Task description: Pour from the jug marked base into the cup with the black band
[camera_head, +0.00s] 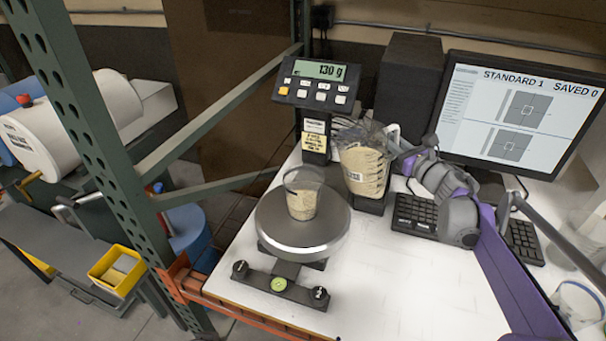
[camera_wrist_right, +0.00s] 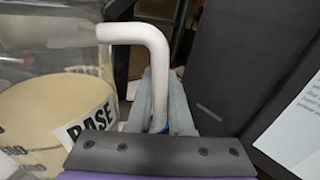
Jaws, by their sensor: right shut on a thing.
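The clear jug (camera_head: 364,170) holds beige material and looks close to upright, just behind and right of the scale. In the right wrist view its label reads BASE (camera_wrist_right: 88,125). My right gripper (camera_head: 408,160) is shut on its white handle (camera_wrist_right: 150,50), which runs between the fingers. A clear cup (camera_head: 302,200) with beige contents stands upright on the round scale pan (camera_head: 285,240), left of the jug. I cannot make out a black band on it. The scale display (camera_head: 319,70) reads 130 g. My left gripper is not in view.
A green rack post (camera_head: 95,130) rises at the left. The white tabletop (camera_head: 410,290) is clear in front.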

